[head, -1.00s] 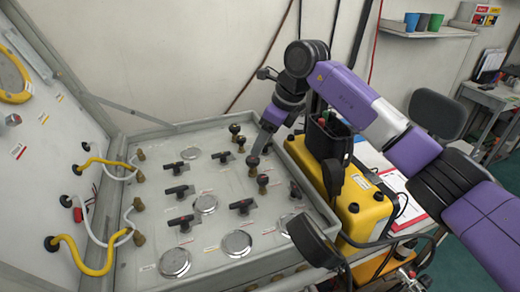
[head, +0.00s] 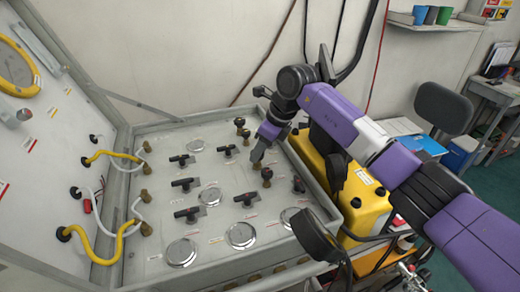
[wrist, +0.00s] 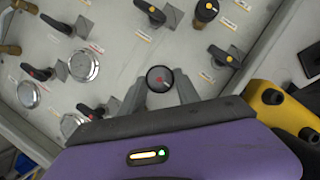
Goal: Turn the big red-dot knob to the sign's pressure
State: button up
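A round black knob (wrist: 160,78) with a red mark on its top lies between my fingertips in the wrist view. My gripper (wrist: 161,88) has a finger on each side of the knob, spread apart; I cannot tell whether they touch it. In the head view my gripper (head: 257,157) points down at the panel (head: 215,165), by the upper right column of brass-stemmed knobs, and its fingers mostly hide the knob. No readable sign with a pressure shows in either view.
Black lever handles (head: 187,183) and silver round gauges (head: 182,251) cover the panel around the gripper. The yellow case (head: 365,205) is right of the panel. Yellow hoses (head: 112,157) run along the left side.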

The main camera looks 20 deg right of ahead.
grip_shut()
